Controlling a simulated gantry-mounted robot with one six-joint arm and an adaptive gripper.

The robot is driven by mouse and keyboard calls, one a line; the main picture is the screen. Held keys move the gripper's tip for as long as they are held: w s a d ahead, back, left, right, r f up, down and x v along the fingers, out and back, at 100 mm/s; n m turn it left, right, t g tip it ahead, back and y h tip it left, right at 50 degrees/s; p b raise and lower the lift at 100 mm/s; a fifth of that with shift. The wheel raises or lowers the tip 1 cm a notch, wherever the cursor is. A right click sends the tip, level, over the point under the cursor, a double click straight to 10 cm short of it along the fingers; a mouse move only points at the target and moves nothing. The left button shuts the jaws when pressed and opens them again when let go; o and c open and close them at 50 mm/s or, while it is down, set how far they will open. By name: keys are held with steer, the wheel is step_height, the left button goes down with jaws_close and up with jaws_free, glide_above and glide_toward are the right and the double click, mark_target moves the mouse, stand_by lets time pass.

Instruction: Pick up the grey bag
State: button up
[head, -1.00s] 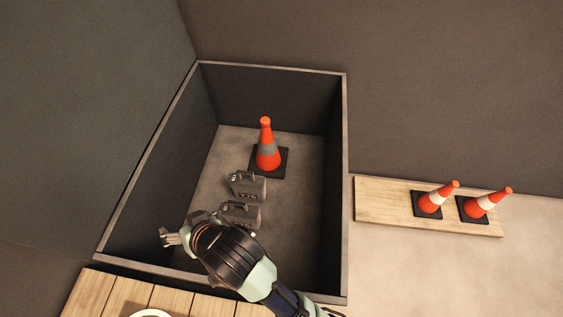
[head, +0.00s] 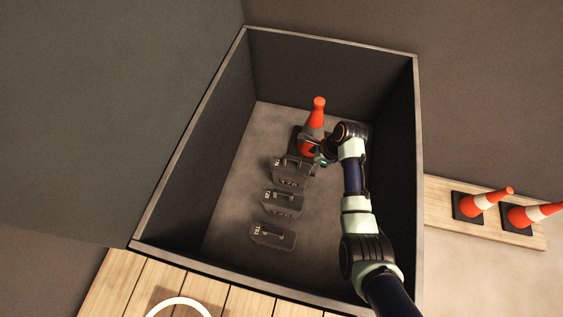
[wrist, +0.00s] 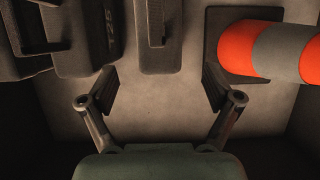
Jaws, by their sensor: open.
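Several grey bags stand in a row on the floor of a dark bin in the head view: a far grey bag (head: 288,178), a middle one (head: 283,205) and a near one (head: 271,237). The far bag shows in the wrist view (wrist: 158,45) at the top centre, in line with the gap between my fingers. My gripper (wrist: 160,88) is open and empty in the wrist view. In the head view it (head: 314,153) is over the far bag's right end, beside the cone; its fingertips are hard to make out there.
An orange cone (head: 318,112) on a black base stands just beyond the far bag, close to my gripper. The bin's walls (head: 416,180) enclose the bags. Outside, two cones (head: 486,201) (head: 531,214) stand on a plank. Bin floor left of the bags is clear.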

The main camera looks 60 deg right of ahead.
mark_target(301, 168)
steer(key=shift+w+a+f+b, duration=0.1)
steer(key=shift+f+b, duration=0.3)
steer(key=shift+f, duration=0.2)
steer(key=shift+w+a+f+b, duration=0.1)
steer(key=shift+f+b, duration=0.3)
steer(key=shift+f, duration=0.2)
steer(key=shift+w+f, duration=0.15)
steer(key=shift+w, duration=0.05)
steer(key=b+x, duration=0.4)
steer(key=x, duration=0.1)
steer(key=shift+w+a, duration=0.1)
steer(key=shift+w, duration=0.15)
steer(key=shift+s+r, duration=0.1)
steer(key=shift+r, duration=0.15)
jaws_close()
